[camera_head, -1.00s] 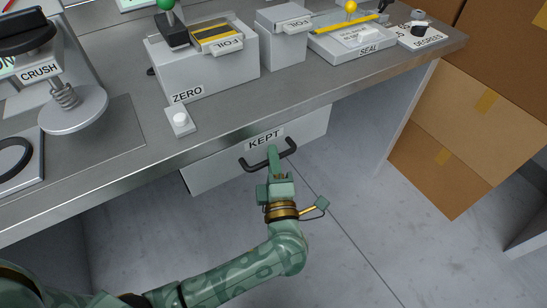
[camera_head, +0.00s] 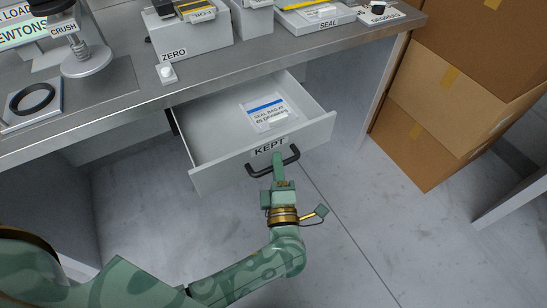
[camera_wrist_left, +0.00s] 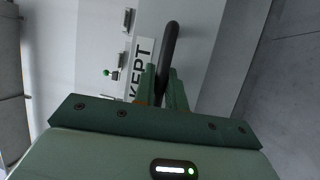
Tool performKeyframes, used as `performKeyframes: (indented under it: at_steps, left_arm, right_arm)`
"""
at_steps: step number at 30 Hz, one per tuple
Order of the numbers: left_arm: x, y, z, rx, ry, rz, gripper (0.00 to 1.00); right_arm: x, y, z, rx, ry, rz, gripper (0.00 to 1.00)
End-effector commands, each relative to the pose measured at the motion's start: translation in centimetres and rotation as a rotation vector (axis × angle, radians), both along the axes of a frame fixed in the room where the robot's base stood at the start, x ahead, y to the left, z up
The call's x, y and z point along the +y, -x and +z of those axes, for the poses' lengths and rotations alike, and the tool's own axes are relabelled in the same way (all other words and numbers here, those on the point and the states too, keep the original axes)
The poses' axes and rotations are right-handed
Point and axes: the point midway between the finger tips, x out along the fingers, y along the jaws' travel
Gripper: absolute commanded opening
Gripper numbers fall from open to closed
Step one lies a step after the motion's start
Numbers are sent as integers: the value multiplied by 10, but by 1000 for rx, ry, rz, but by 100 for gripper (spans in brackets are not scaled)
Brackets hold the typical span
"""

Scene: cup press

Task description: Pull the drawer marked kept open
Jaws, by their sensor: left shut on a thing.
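The drawer marked KEPT (camera_head: 215,166) stands pulled out from under the metal bench, with its inside showing. Its black handle (camera_head: 259,170) is on the front panel below the KEPT label (camera_head: 270,147). My left gripper (camera_head: 279,160) is shut on the handle from the front. In the left wrist view the fingers (camera_wrist_left: 163,88) close around the black handle (camera_wrist_left: 168,45), beside the KEPT label (camera_wrist_left: 142,62). A clear bag with a blue stripe and a printed label (camera_head: 266,112) lies in the drawer. My right gripper is not in view.
The metal bench (camera_head: 120,112) carries a CRUSH press (camera_head: 85,58), a ZERO box (camera_head: 195,40) with a white button (camera_head: 166,72), and a SEAL unit (camera_head: 320,17). Cardboard boxes (camera_head: 425,100) are stacked at the right. The floor (camera_head: 370,215) before the drawer is clear.

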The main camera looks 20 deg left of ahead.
Motion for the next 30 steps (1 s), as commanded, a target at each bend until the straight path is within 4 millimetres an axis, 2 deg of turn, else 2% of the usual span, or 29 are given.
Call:
performKeyframes:
  at_steps: [9, 22, 23, 30]
  left_arm:
    - [-18, 15, -1, 2, 2, 1, 0]
    - [-19, 16, -2, 3, 2, 1, 0]
    - [-19, 16, -2, 3, 2, 1, 21]
    - [-19, 15, -1, 1, 1, 1, 21]
  right_arm:
    - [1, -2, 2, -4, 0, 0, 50]
    - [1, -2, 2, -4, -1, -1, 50]
    - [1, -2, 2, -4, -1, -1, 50]
    - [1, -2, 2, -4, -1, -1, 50]
